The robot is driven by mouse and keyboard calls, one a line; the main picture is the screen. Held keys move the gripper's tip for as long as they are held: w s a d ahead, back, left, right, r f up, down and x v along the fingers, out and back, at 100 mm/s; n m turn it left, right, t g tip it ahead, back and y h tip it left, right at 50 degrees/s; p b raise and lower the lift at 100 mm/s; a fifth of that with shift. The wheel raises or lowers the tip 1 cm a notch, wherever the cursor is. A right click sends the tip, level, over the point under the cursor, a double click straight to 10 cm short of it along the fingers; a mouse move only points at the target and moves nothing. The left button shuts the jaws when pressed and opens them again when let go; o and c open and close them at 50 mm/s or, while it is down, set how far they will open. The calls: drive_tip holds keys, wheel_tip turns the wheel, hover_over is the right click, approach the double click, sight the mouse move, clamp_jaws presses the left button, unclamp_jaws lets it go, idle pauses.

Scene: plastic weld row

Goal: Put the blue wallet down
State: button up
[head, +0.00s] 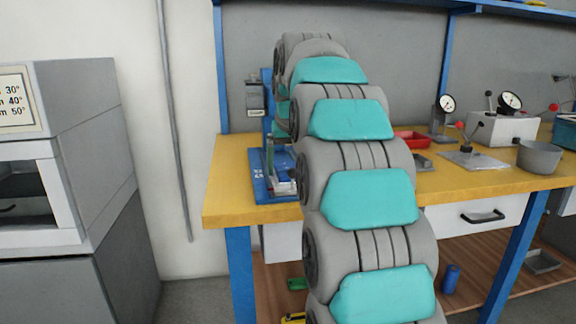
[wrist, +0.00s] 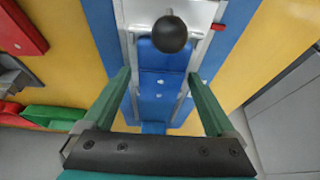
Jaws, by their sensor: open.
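My gripper (wrist: 158,73) is open in the wrist view. Its two green fingers stand apart, one on each side of a blue strip. In the head view my arm hides it. A flat blue piece (wrist: 162,60) lies between pale rails, beyond and between the fingertips, and neither finger visibly grips it. I cannot tell whether this piece is the blue wallet or part of the fixture. The blue fixture (head: 262,185) stands at the left end of the yellow bench in the head view, partly behind my arm.
A black ball knob (wrist: 170,34) rises close to the fingertips. Red (wrist: 20,30) and green (wrist: 52,114) boxes show at left in the wrist view. The yellow bench (head: 235,200) carries a red tray (head: 411,140), gauges and a grey pot (head: 538,156) to the right.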

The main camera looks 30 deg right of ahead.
drive_tip(key=shift+a, duration=0.1)
drive_tip(key=shift+w+r, duration=0.1)
drive_tip(key=shift+r, duration=0.1)
drive_tip(key=p+v, duration=0.2)
drive_tip(key=v, duration=1)
drive_tip(key=shift+p, duration=0.3)
drive_tip(key=s+a+f+n+g, duration=0.1)
drive_tip(key=s+a+f, duration=0.4)
drive_tip(key=s+f, duration=0.6)
drive_tip(key=s+a+f+n+g, duration=0.1)
drive_tip(key=s+a+f+g, duration=0.2)
drive_tip(key=s+f, duration=0.8)
drive_tip(key=s+a+f+n+g+y, duration=0.1)
drive_tip(key=s+a+f+g, duration=0.1)
drive_tip(key=s+a+f, duration=0.6)
drive_tip(key=s+f, duration=0.3)
drive_tip(key=s, duration=0.3)
drive_tip(key=shift+s, duration=0.4)
drive_tip(key=shift+f, duration=0.15)
